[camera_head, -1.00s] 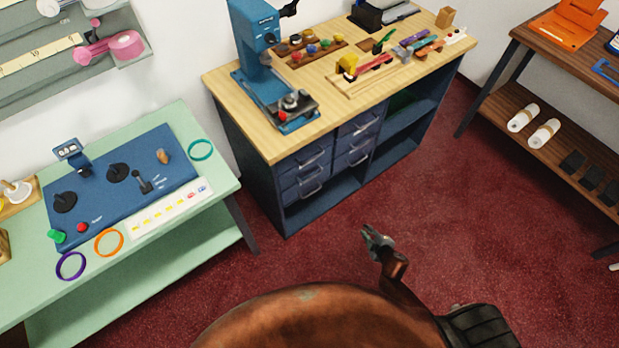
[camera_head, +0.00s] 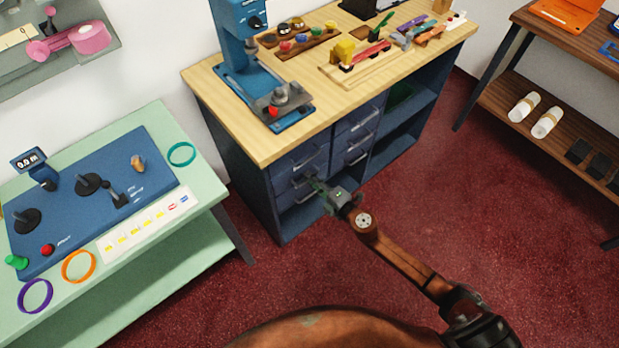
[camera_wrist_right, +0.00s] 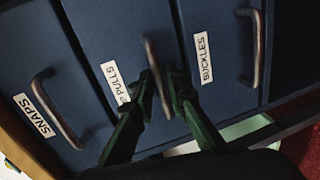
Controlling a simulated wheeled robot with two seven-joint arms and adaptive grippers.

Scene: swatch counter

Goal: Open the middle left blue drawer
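The blue cabinet has a left column of drawers. The middle left blue drawer (camera_head: 283,183) looks flush with its neighbours. In the right wrist view its front (camera_wrist_right: 112,40) carries a label ending in "PULLS" and a bar handle (camera_wrist_right: 150,55). My right gripper (camera_head: 315,184) is at this handle. Its dark fingers (camera_wrist_right: 158,78) lie on both sides of the bar, close in, and look shut on it. The gripper partly covers the drawer front in the head view. My left gripper is not in view.
The "SNAPS" drawer (camera_wrist_right: 60,75) and "BUCKLES" drawer (camera_wrist_right: 222,50) lie on either side, each with its own handle. The wooden countertop (camera_head: 265,145) overhangs the drawers and holds a blue press (camera_head: 240,45). A green table (camera_head: 205,195) stands left. Red floor (camera_head: 440,190) is clear at right.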

